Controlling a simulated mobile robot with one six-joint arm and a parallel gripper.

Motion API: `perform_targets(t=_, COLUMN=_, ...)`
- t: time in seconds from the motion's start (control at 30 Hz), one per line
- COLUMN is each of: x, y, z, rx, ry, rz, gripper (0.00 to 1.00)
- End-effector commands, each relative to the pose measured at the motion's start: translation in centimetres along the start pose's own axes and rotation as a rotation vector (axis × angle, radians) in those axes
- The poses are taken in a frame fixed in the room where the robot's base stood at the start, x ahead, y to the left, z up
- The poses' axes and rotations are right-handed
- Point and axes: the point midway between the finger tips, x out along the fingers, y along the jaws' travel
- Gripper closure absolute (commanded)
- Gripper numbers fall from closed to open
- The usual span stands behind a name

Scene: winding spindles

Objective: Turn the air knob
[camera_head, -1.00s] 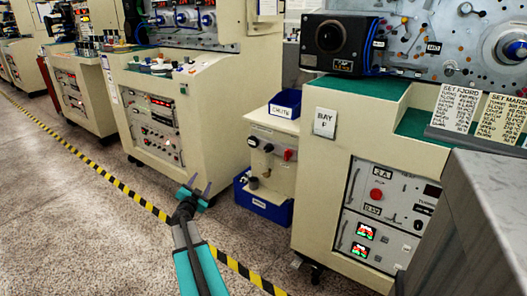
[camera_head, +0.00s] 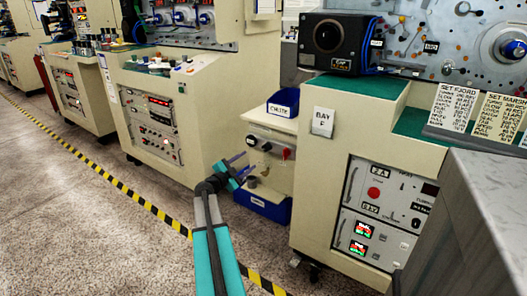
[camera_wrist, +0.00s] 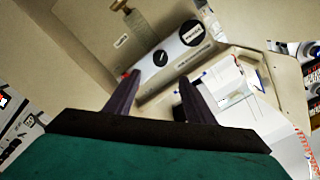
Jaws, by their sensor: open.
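A small cream cabinet (camera_head: 284,127) between two large machines carries a row of controls. In the head view a red knob (camera_head: 286,154) is at the row's right, beside a dark round control (camera_head: 267,147). The labels are too small to tell which is the air knob. My gripper (camera_head: 237,164) is open and empty in front of the cabinet; its fingers (camera_wrist: 158,82) point at the panel.
A blue bin (camera_head: 285,102) sits on the cabinet and another blue bin (camera_head: 262,203) is at its foot. Large machines (camera_head: 340,120) flank the narrow gap. Striped tape (camera_head: 130,195) crosses the open floor at left.

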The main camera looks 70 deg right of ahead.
Motion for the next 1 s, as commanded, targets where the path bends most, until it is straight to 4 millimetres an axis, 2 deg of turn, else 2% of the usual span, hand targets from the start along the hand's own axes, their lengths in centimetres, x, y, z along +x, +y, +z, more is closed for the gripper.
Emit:
perform_targets(t=0.27, x=2.5, y=0.0, z=0.1, rx=-0.001, ry=0.001, rz=0.000, gripper=0.51)
perform_targets(t=1.0, x=11.6, y=0.0, z=0.2, rx=0.000, ry=0.000, rz=-0.001, gripper=0.51)
